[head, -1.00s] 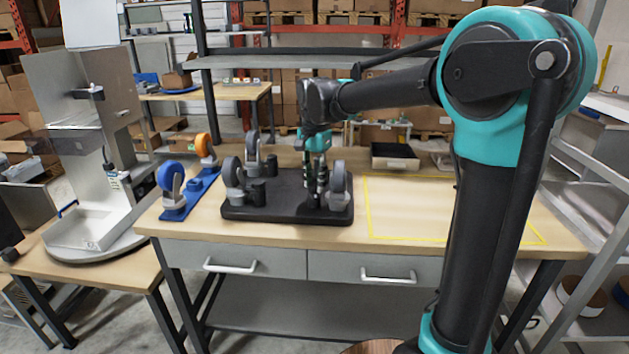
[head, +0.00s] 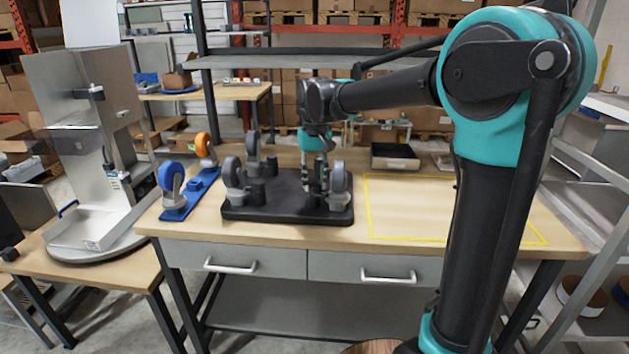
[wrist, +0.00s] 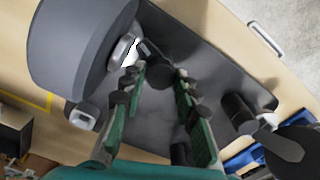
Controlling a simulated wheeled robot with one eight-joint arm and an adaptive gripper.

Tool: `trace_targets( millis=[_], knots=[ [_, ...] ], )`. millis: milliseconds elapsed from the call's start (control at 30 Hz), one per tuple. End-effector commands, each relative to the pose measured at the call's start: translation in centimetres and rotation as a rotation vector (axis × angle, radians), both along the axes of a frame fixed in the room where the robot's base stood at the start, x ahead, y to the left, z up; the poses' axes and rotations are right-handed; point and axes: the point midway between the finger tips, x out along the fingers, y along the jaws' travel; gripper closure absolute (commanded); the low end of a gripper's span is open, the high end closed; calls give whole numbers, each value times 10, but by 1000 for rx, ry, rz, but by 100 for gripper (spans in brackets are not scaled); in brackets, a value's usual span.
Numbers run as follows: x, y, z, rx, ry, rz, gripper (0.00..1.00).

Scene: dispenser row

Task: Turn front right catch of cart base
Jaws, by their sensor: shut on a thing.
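The cart base (head: 285,212) is a black plate lying on the workbench with several grey casters pointing up. The front right caster (head: 339,180) stands at its near right corner; its large grey wheel (wrist: 80,45) fills the upper left of the wrist view. The front right catch (wrist: 160,73) is a dark knob beside that caster. My gripper (head: 316,192) points down there, and in the wrist view its green-padded fingers (wrist: 158,80) are on either side of the catch, shut on it. In the head view the fingers mostly hide the catch.
A blue bracket (head: 190,195) with blue and orange wheels lies left of the base. A black open bin (head: 394,157) stands at the back right. The yellow-outlined area (head: 450,208) is clear. A metal stand (head: 100,150) is on the left table.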

Motion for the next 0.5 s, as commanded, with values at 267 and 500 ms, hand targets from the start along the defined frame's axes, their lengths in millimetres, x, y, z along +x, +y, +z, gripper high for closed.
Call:
trace_targets(
  millis=[267, 500],
  knots=[
    [0, 0, 0, 0, -1, 230, 99],
    [0, 0, 0, 0, -1, 369, 99]
  ],
)
